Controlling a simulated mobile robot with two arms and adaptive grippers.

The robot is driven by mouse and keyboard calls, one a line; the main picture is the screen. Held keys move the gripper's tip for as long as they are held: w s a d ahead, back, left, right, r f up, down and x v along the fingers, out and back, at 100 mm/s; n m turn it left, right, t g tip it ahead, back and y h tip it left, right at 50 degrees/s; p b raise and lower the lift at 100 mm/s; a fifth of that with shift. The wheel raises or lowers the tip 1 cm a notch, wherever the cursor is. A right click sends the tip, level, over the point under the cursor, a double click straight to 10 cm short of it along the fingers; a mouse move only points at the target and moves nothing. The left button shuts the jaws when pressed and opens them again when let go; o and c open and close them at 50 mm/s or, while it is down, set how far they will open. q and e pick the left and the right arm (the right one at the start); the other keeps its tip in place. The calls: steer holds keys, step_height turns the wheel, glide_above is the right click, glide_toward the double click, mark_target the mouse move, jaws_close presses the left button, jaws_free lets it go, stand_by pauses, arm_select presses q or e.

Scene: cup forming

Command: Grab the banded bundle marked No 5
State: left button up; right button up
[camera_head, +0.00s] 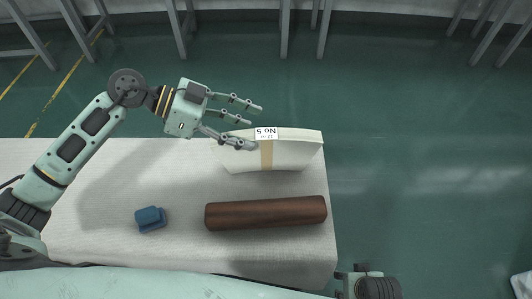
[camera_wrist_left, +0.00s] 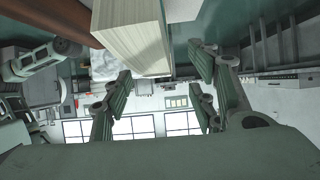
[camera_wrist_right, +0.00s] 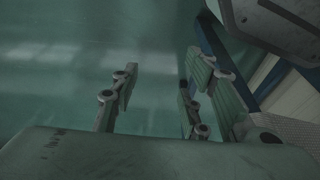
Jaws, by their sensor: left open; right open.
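The banded bundle (camera_head: 295,153) is a cream stack of sheets with a tan band and a white label reading "No 5", partly upside down in the head view. It lies on the white tabletop near the far edge. My left gripper (camera_head: 253,130) is open at the bundle's far left side, with its lower finger overlapping the bundle's left part in the picture. I cannot tell if it touches. In the left wrist view the bundle's layered end (camera_wrist_left: 132,38) shows just beyond the open fingers. My right gripper (camera_wrist_right: 165,88) is open and empty over the green floor.
A dark brown wooden roller (camera_head: 266,213) lies on the table (camera_head: 100,190) in front of the bundle. A small blue block (camera_head: 150,219) is to its left. Open green floor (camera_head: 430,180) lies right of the table. Grey legs of other furniture stand at the back.

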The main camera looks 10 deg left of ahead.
mark_target(255, 134)
arm_select(q)
steer(key=x, duration=0.3)
steer(key=b+x, duration=0.1)
steer(key=x, duration=0.2)
steer(key=shift+s, duration=0.2)
arm_select(e)
steer(key=r, duration=0.4)
steer(key=shift+w, duration=0.4)
arm_select(q)
steer(key=shift+c, duration=0.5)
jaws_close()
steer(key=shift+r, duration=0.1)
